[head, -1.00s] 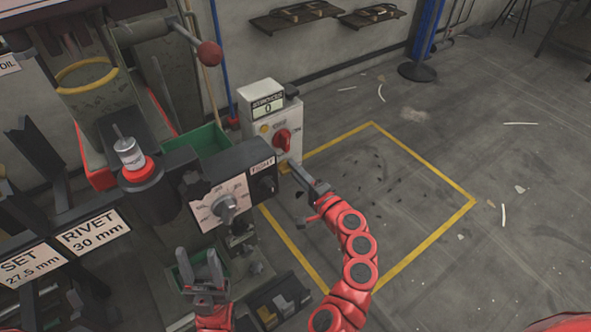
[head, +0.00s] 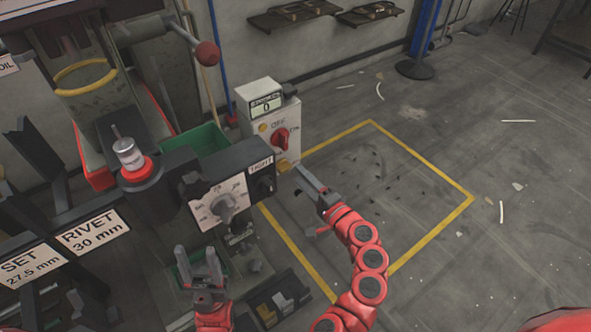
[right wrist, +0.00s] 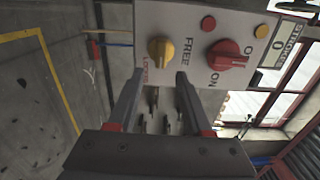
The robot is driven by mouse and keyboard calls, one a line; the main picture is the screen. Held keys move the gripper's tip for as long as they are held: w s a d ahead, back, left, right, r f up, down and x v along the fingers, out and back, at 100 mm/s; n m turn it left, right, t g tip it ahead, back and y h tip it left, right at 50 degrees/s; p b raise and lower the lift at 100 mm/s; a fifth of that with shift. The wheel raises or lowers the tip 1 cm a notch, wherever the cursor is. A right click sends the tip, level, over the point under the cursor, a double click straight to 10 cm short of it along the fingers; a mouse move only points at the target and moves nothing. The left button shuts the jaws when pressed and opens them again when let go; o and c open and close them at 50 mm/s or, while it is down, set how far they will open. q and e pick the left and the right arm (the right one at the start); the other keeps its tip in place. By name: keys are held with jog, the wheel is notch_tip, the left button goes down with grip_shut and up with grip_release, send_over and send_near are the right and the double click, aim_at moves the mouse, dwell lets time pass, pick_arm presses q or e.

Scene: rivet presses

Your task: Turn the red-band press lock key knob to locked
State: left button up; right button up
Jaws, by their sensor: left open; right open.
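The yellow lock key knob (right wrist: 160,50) sits on the pale control box, between FREE and LOCKED lettering, in the right wrist view. Its pointing direction is hard to tell. In the head view it is a small yellow patch (head: 284,165) low on the box, near my right gripper's tips. My right gripper (right wrist: 160,74) is open, with the knob just beyond and between its fingertips, apparently apart from them. It also shows in the head view (head: 300,172). My left gripper (head: 199,256) is open and empty in front of the press. A red band (head: 137,170) rings the press post.
The control box (head: 262,105) also carries a red OFF/ON knob (right wrist: 228,56) and a display reading 0. A dial plate (head: 220,204) and black knob block (head: 262,180) stand left of my right gripper. The yellow-marked floor (head: 385,200) to the right is open.

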jog(key=v, duration=1.3)
jog(key=shift+s, duration=0.15)
